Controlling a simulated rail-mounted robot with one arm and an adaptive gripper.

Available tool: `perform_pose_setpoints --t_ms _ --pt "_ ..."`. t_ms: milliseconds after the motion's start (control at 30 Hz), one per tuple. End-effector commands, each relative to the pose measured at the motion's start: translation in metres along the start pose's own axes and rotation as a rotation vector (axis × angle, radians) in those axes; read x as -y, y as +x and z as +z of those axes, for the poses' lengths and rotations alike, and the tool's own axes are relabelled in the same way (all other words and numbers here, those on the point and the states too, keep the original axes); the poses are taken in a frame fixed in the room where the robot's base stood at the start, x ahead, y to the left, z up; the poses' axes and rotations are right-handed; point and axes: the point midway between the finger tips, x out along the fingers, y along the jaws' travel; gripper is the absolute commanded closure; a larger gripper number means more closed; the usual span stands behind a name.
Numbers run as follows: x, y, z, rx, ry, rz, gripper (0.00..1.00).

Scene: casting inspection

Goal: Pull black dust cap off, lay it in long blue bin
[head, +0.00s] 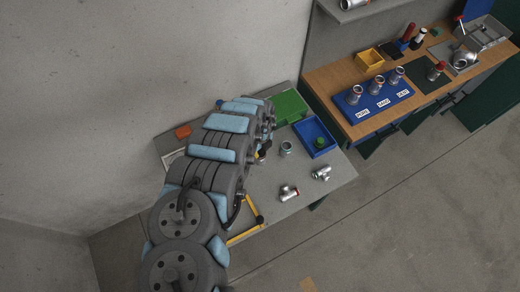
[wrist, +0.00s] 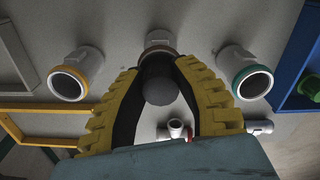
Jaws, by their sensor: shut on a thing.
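In the wrist view my gripper (wrist: 159,72), with yellow ribbed fingers and black pads, is shut on the rounded black dust cap (wrist: 160,88). A grey metal fitting (wrist: 158,38) with a brownish ring stands directly behind the cap. I cannot tell whether the cap still sits on it. In the head view my arm hides the cap and most of the gripper. The long blue bin (head: 328,148) lies at the table's right side with a green cap (head: 319,142) in it. The bin also shows at the right edge of the wrist view (wrist: 291,60).
An orange-ringed fitting (wrist: 75,76) and a green-ringed fitting (wrist: 247,76) flank the held cap. A red-ringed fitting (head: 289,192) and a silver fitting (head: 321,173) lie nearer the front. A green bin (head: 291,106) stands behind the blue one. A yellow frame (head: 245,234) lies at left.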

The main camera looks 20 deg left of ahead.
Motion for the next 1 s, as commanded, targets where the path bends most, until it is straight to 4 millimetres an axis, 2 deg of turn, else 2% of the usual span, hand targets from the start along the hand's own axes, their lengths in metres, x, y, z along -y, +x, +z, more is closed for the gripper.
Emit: perform_pose_setpoints --t_ms 367,1000 --pt "-0.001 0.0 0.0 -0.001 0.0 0.001 1.0" --pt "0.0 -0.02 -0.001 -0.001 0.0 0.001 1.0"
